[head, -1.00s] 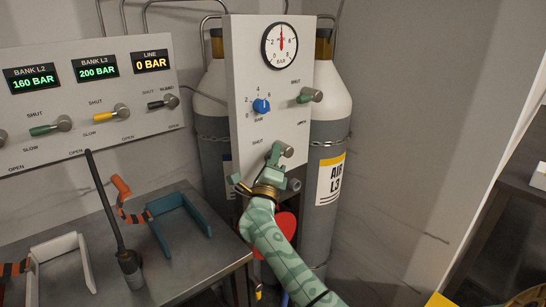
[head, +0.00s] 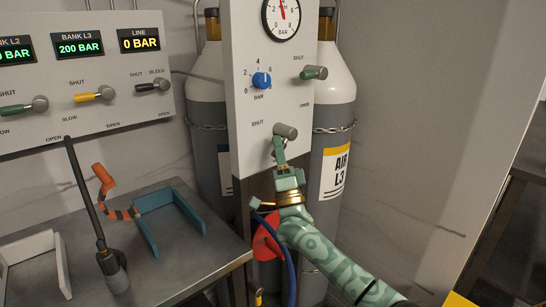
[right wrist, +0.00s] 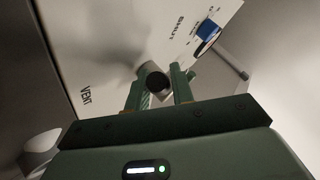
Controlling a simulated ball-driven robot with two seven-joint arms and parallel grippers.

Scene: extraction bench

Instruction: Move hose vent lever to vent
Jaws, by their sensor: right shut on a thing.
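The hose vent lever is at the bottom of the white upright panel, with a grey round hub (head: 286,131) below the SHUT label. My right gripper (head: 281,160) reaches up from below and is shut on the lever just under the hub. The fingers cover most of the handle, so its exact angle is hard to tell. In the right wrist view, the dark round lever end (right wrist: 157,83) sits between the two fingers (right wrist: 158,92). The VENT label (right wrist: 86,96) is at the left there and SHUT is at upper right. My left gripper is not in view.
Above are a blue knob (head: 261,80), a green-handled lever (head: 314,73) and a gauge (head: 282,16). Gas cylinders (head: 335,110) stand behind. A blue hose (head: 290,262) and red disc (head: 267,240) are near my right arm. A metal bench (head: 185,270) with brackets is at left.

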